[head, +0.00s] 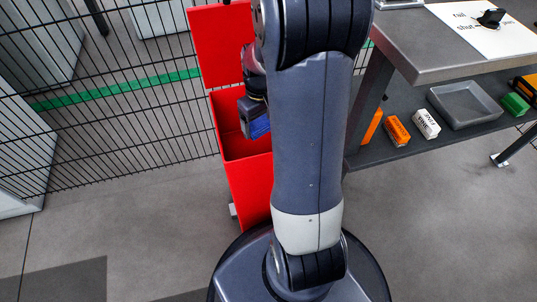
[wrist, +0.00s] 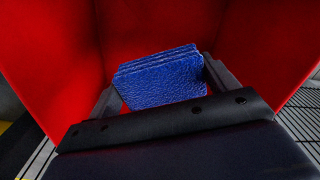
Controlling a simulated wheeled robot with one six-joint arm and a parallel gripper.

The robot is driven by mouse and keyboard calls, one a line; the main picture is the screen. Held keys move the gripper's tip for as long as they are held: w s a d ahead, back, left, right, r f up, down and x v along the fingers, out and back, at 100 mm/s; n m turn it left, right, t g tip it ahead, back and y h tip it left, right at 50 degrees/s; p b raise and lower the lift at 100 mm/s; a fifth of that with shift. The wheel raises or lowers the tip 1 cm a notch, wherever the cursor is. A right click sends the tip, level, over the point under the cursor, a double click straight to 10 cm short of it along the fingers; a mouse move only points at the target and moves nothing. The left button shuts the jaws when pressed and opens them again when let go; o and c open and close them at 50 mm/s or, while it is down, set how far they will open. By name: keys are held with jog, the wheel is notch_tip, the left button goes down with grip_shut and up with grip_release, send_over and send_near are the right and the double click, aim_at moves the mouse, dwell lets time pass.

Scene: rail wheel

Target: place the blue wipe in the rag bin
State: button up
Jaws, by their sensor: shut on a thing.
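The blue wipe (wrist: 160,78) is a folded, textured stack held between the two fingers of my gripper (wrist: 163,85) in the wrist view. In the head view the blue wipe (head: 258,126) shows at the tip of my gripper (head: 254,117), partly hidden by it. The rag bin (head: 236,184) is a red box with its lid (head: 222,47) raised at the back. The wipe is at the bin's open mouth, and red walls (wrist: 55,60) surround it in the wrist view. My arm hides the bin's right part.
A grey workbench (head: 440,60) stands on the right. Its lower shelf (head: 385,155) bears a grey tray (head: 465,104), an orange box (head: 397,131), a white box (head: 426,123) and a green block (head: 515,104). A black mesh fence (head: 110,120) runs behind the bin.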

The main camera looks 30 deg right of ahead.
jog(key=b, duration=0.2)
send_over(264, 150)
jog(key=s+a, duration=0.1)
jog(key=s, duration=0.1)
notch_tip(264, 150, down, 4)
jog(key=shift+w+a+f, duration=0.1)
jog(key=shift+f, duration=0.15)
notch_tip(264, 150, down, 10)
jog(key=b, duration=0.4)
jog(key=shift+r+b, duration=0.15)
jog(key=shift+b, duration=0.15)
jog(key=o, duration=0.9)
notch_tip(264, 150, up, 12)
jog(key=p, duration=0.5)
jog(key=shift+p, duration=0.35)
